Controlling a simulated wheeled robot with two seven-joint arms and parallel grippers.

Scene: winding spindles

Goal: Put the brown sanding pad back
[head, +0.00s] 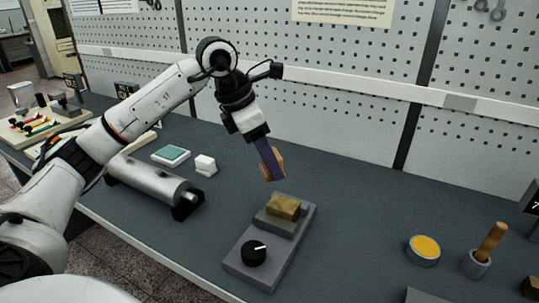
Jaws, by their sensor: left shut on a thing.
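My left gripper (270,165) reaches in from the left and points down over the middle of the bench. It is shut on a small tan-brown block, which I take for the brown sanding pad (281,163). The pad shows on both sides of a purple finger, which hides its middle. The pad is held above the bench, behind a grey device with a black dial (254,252). A golden-brown block (284,206) lies on the raised part of that device. My right gripper is not in view.
A metal cylinder (152,182) lies at left, near a green-topped pad (172,155) and a white block (205,165). A yellow-filled round tin (424,250) and a wooden-handled tool in a cup (490,243) stand at right. Bare bench (350,205) lies between device and tin.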

